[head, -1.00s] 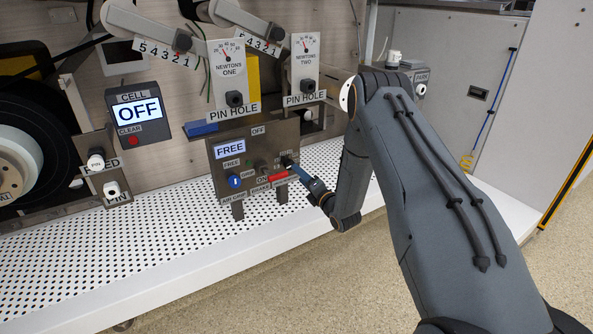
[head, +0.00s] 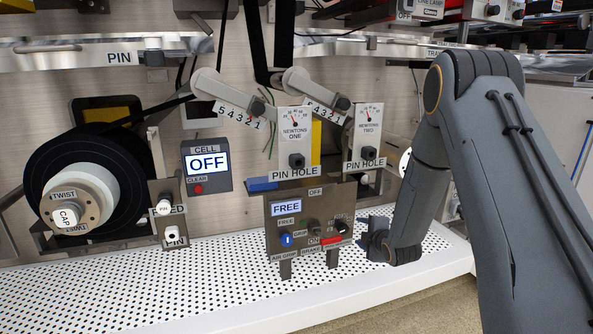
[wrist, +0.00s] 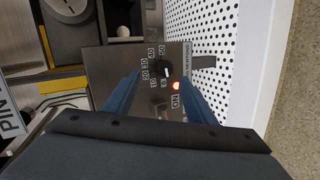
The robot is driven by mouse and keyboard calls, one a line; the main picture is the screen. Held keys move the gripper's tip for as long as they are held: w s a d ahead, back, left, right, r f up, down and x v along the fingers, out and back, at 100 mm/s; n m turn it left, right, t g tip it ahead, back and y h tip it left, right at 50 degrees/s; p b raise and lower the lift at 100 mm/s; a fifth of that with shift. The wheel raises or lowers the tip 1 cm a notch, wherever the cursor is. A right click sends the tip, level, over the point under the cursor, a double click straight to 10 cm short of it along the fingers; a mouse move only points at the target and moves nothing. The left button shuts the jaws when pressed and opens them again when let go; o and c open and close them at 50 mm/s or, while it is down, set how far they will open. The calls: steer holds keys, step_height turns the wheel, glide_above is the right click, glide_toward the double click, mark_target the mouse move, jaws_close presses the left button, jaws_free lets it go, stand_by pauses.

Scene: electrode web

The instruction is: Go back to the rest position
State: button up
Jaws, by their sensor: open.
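My gripper (head: 374,238) is just right of the grey control panel (head: 283,244), low over the white perforated shelf, and looks clear of it. In the wrist view its two blue fingers (wrist: 162,88) are spread apart with nothing between them. My arm reaches in from the right in the head view. No rest position is marked in view.
The panel display (head: 286,208) reads FREE, and the cell box (head: 206,164) reads OFF. A black roll (head: 62,160) is at the left. Two gauge plates (head: 296,135) (head: 368,128) with pin holes stand above the panel. The perforated shelf (head: 200,290) is bare in front.

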steer(key=s+a+r+m+g+h, duration=0.1)
steer(key=s+r+m+g, duration=0.35)
steer(key=s, duration=0.85)
steer(key=s+a+r+m+g, duration=0.1)
steer(key=s+r+m+g, duration=0.1)
steer(key=s+m, duration=0.8)
steer(key=s+a+r+m+g+h, duration=0.1)
steer(key=s+a+r+m+g, duration=0.2)
steer(key=s, duration=1.2)
steer(key=s+a+r+n+g, duration=0.1)
steer(key=s+a+n+g, duration=0.15)
steer(key=s+a, duration=0.6)
steer(key=s+a+r+n+g, duration=0.1)
steer(key=s+a+n, duration=0.35)
steer(key=a, duration=0.65)
steer(key=d+r+m+p, duration=0.4)
steer(key=d+r+p, duration=0.6)
steer(key=r+p, duration=0.3)
steer(key=d+r+m+p, duration=0.3)
steer(key=d+r+p, duration=0.8)
steer(key=p, duration=0.5)
step_height(320, 180, up, 3)
steer(key=shift+s+f+m, duration=0.15)
steer(key=shift+s+m, duration=0.05)
steer(key=shift+m, duration=0.15)
